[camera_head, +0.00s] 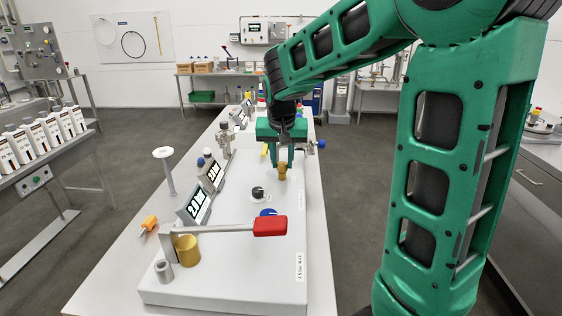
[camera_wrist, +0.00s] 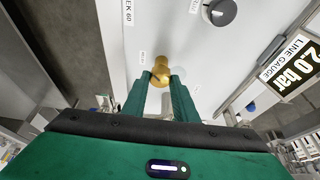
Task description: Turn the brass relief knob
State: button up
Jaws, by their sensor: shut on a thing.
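The brass relief knob (camera_wrist: 161,68) stands on the light grey panel, near the top centre of the wrist view. My gripper (camera_wrist: 160,78) has its two green fingers at either side of the knob and is shut on it. In the head view my gripper (camera_head: 281,168) points down at the far part of the white unit, with the brass knob (camera_head: 282,172) at its fingertips. The fingers hide part of the knob. I cannot tell how far the knob is turned.
A black knob (camera_head: 258,193) and a blue knob (camera_head: 268,212) stand nearer on the same unit. A red-handled lever (camera_head: 270,226) reaches across the front, above a larger brass cylinder (camera_head: 187,250). Gauge displays (camera_head: 197,205) line the left side. An orange-yellow item (camera_head: 149,223) lies on the bench.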

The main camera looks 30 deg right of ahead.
jog(key=shift+d+r+m, duration=0.1)
jog(key=shift+d+m, duration=0.2)
jog(key=shift+m, duration=0.3)
jog(key=o, duration=1.1)
jog(key=shift+c, duration=0.2)
jog(key=shift+a, duration=0.15)
jog(key=shift+s+a+r, duration=0.1)
jog(key=shift+a+r, duration=0.05)
jog(key=shift+r, duration=0.2)
jog(key=v, duration=1)
